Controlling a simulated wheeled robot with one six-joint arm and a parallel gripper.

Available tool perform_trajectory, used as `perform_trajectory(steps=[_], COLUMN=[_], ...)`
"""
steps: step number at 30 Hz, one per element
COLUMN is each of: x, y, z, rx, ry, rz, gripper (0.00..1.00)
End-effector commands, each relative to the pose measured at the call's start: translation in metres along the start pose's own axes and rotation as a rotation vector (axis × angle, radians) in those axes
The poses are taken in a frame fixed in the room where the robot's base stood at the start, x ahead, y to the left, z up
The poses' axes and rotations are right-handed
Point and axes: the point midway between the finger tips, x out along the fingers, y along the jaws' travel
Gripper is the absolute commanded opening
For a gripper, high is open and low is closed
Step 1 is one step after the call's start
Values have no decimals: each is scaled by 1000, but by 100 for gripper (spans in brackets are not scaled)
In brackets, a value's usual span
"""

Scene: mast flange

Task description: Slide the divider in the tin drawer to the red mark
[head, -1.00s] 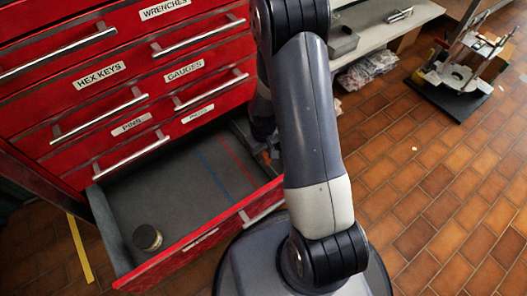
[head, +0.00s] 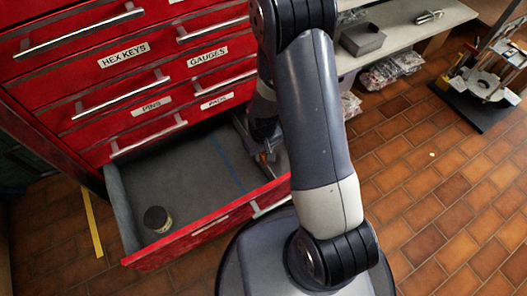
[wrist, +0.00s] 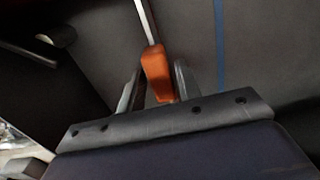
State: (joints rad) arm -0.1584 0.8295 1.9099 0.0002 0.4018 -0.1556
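The tin drawer (head: 190,190) is pulled out, with a blue line (head: 231,160) across its floor. My gripper (head: 265,147) reaches down into the drawer's right part, right of the blue line, partly behind my arm. The blue line (wrist: 220,45) lies right of the tab there. The red mark does not show now.
The red cabinet (head: 70,70) rises behind. A bench (head: 425,25) with a grey tray (head: 362,39) is at right. The drawer floor around the blue line is clear.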

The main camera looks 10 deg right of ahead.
Motion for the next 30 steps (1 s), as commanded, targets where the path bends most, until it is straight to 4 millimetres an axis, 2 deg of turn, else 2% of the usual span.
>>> perform_trajectory(steps=[4, 10, 13, 17, 24, 30], x=[0, 0, -7, -28, -78, -103], y=[0, 0, 0, 0, 0, 0], z=[0, 0, 0, -1, -1, 0], rx=[0, 0, 0, 0, 0, 0], ry=[0, 0, 1, 4, 4, 1], rz=[0, 0, 0, 1, 1, 0], gripper=[44, 44, 44, 44, 44, 44])
